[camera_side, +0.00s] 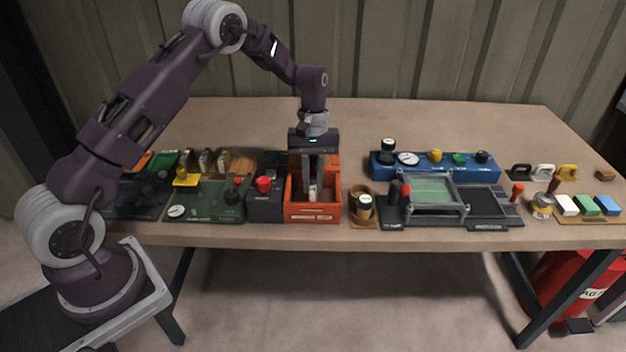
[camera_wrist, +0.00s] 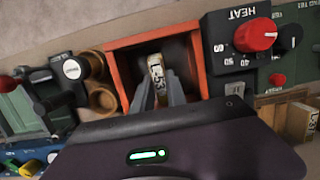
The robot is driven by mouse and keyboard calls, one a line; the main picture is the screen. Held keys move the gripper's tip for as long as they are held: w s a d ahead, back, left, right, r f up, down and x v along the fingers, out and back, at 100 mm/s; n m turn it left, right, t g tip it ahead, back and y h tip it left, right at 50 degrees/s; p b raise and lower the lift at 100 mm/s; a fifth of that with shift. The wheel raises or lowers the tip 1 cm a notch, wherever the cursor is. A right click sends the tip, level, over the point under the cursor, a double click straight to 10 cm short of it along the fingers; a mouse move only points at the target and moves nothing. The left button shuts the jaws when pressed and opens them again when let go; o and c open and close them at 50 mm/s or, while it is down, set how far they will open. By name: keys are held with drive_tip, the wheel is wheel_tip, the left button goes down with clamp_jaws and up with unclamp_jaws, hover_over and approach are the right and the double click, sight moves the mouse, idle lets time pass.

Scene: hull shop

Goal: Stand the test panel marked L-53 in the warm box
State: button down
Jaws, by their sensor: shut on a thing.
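The test panel (camera_wrist: 157,72) is a narrow pale yellow piece marked L-53, seen upright between my fingers. My gripper (camera_wrist: 159,88) is shut on it. In the side view my gripper (camera_side: 313,184) reaches straight down into the open top of the orange warm box (camera_side: 313,211), and the panel (camera_side: 313,193) shows between the fingertips. The wrist view looks down into the dark inside of the box, past its orange rim (camera_wrist: 203,66). Whether the panel's lower edge touches the box floor is hidden.
A dark heat control with a red knob (camera_side: 264,184) stands against the box's left side. Other panels (camera_side: 205,160) stand in a rack at the back left.

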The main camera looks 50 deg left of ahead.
drive_tip(key=shift+f, duration=0.25)
drive_tip(key=c, duration=1.3)
unclamp_jaws()
drive_tip(key=shift+o, duration=0.2)
drive_tip(key=r, duration=0.4)
drive_tip(key=w+a+r, duration=0.1)
drive_tip(key=r, duration=0.1)
drive_tip(key=shift+r, duration=0.25)
drive_tip(key=s+d+r+m+t, duration=0.1)
drive_tip(key=s+d+r+m, duration=0.1)
drive_tip(key=s+r, duration=0.45)
drive_tip(key=s+d+r+m+t, duration=0.1)
drive_tip(key=s+d+r+t, duration=0.15)
drive_tip(key=r, duration=0.75)
drive_tip(key=s+d+r+m+t, duration=0.1)
drive_tip(key=s+m+t, duration=0.1)
drive_tip(key=s, duration=0.9)
drive_tip(key=s+d+r+m+t+y, duration=0.1)
drive_tip(key=s+m, duration=0.3)
drive_tip(key=s, duration=0.8)
drive_tip(key=shift+s+d+t+y, duration=0.15)
drive_tip(key=shift+d+t+y, duration=0.2)
drive_tip(key=shift+d, duration=0.4)
